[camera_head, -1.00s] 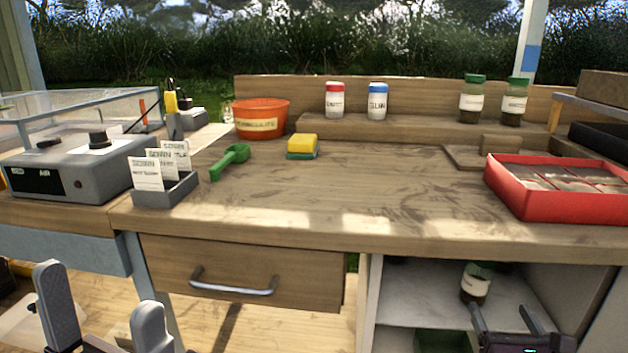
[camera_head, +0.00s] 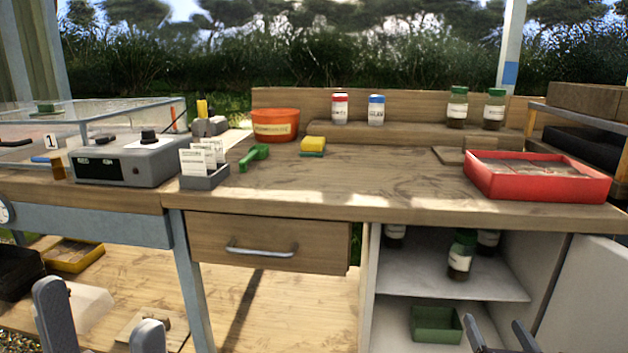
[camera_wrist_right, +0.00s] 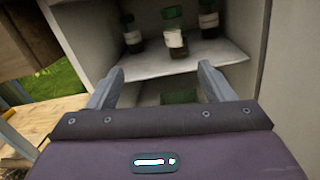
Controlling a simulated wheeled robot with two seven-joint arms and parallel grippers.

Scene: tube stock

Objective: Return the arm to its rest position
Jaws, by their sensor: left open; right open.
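My right gripper (camera_head: 500,338) is at the bottom right of the head view, low in front of the open cupboard (camera_head: 450,288). Its fingers are apart and nothing is between them. In the right wrist view my right gripper (camera_wrist_right: 162,85) points towards the cupboard shelf (camera_wrist_right: 190,58), where a green-capped jar (camera_wrist_right: 174,35) stands apart from the fingers. My left gripper (camera_head: 98,325) is at the bottom left of the head view, its fingers apart and empty. Both grippers are below the bench top, and their lower parts are cut off by the frame.
The bench (camera_head: 340,212) has a closed drawer (camera_head: 265,243) with a metal handle. A red tray (camera_head: 535,190) lies near its right front edge. Several jars stand on the cupboard shelf (camera_head: 450,286), with a green bin (camera_head: 436,325) below. A yellow tray (camera_head: 75,257) lies low at left.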

